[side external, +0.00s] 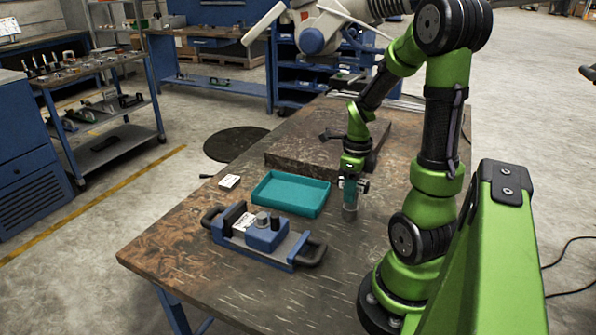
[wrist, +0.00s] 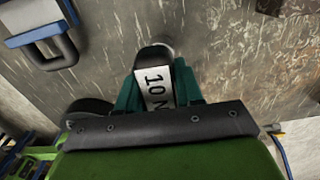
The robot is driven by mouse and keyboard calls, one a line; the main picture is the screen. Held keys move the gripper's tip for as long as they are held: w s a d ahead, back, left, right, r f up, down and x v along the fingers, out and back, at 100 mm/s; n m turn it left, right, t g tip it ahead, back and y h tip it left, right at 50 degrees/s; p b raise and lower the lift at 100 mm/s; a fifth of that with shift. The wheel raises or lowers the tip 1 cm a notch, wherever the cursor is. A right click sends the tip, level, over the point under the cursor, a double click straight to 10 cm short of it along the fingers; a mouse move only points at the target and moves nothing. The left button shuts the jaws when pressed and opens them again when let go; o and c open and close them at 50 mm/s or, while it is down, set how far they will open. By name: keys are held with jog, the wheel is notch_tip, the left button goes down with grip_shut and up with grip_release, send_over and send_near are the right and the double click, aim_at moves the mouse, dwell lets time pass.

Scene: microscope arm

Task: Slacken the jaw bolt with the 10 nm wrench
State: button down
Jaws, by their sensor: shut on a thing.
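My gripper (side external: 352,187) points down above the wooden table, to the right of the teal tray. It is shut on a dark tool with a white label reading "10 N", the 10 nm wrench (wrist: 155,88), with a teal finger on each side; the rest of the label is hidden. The blue jaw fixture (side external: 267,237) lies at the table's front, left of my gripper and apart from it. A round grey bolt-like head (side external: 262,219) stands on top of it; I cannot tell if this is the jaw bolt. A corner of the fixture shows in the wrist view (wrist: 40,33).
The empty teal tray (side external: 291,194) sits between the fixture and a raised dark slab (side external: 322,150). A small white box (side external: 229,182) lies left of the tray. The table's front right area (side external: 335,270) is clear.

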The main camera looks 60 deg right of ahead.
jog(key=r, duration=0.7)
jog(key=shift+w+a, duration=0.2)
jog(key=shift+w, duration=0.1)
jog(key=w+a+r+m, duration=0.3)
jog(key=w+a+m, duration=0.2)
jog(key=w+a, duration=0.2)
jog(key=w+a+r+m, duration=0.3)
jog(key=w+a+m, duration=0.1)
jog(key=w+a, duration=0.4)
jog(key=shift+w+a+r+m, duration=0.15)
jog(key=shift+a+r+m, duration=0.25)
jog(key=shift+a, duration=0.3)
